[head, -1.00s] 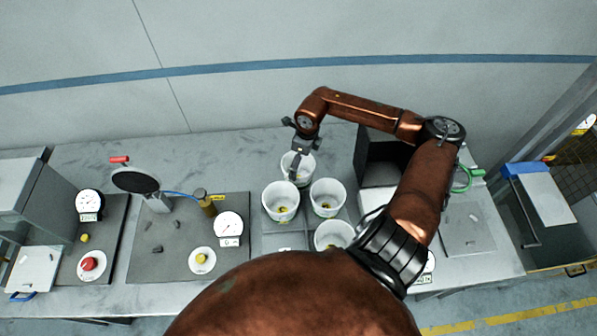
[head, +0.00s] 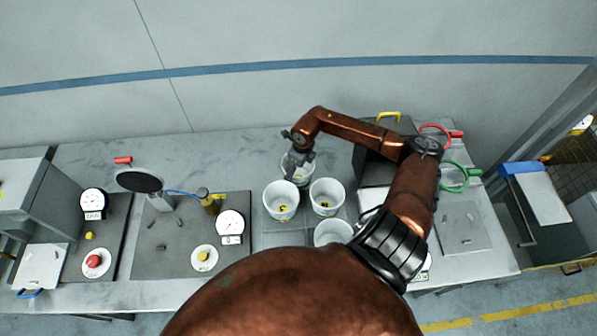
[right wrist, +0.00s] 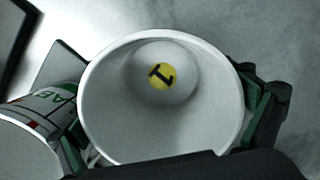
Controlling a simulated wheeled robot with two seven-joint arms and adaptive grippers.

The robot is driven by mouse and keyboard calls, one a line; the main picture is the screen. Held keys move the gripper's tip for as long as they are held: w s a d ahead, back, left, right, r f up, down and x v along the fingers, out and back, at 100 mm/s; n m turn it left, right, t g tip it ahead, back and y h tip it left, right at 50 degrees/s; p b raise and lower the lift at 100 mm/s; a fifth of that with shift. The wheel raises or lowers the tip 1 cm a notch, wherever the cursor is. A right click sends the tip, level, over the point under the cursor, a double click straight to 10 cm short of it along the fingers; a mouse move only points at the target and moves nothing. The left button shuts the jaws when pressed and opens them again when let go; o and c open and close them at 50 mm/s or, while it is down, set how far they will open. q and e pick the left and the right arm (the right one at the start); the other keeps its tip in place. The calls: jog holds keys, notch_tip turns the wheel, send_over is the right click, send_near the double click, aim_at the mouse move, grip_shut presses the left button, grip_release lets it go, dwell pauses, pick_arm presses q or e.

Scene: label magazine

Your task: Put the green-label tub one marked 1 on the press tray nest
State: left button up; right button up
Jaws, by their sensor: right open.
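A white tub (head: 291,165) stands at the back of the group of tubs, mostly covered by my right gripper (head: 299,160) in the head view. In the right wrist view this tub (right wrist: 215,115) shows a yellow disc marked 1 on its inside bottom. My right gripper (right wrist: 168,128) is open, with a finger on each side of the tub. I cannot tell whether the fingers touch it. The tub's label is hidden. I cannot tell which surface is the press tray nest. My left gripper is not in view.
More white tubs (head: 281,203) (head: 326,195) stand close in front; a neighbour (right wrist: 30,140) is right beside the left finger. A black disc on a stand (head: 139,181), dials (head: 230,224) and buttons (head: 94,261) are to the left. A dark box (head: 372,168) stands right.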

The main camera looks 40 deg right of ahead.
jog(key=shift+c, duration=0.4)
jog(key=c, duration=0.7)
jog(key=shift+c, duration=0.3)
jog(key=shift+r, duration=0.1)
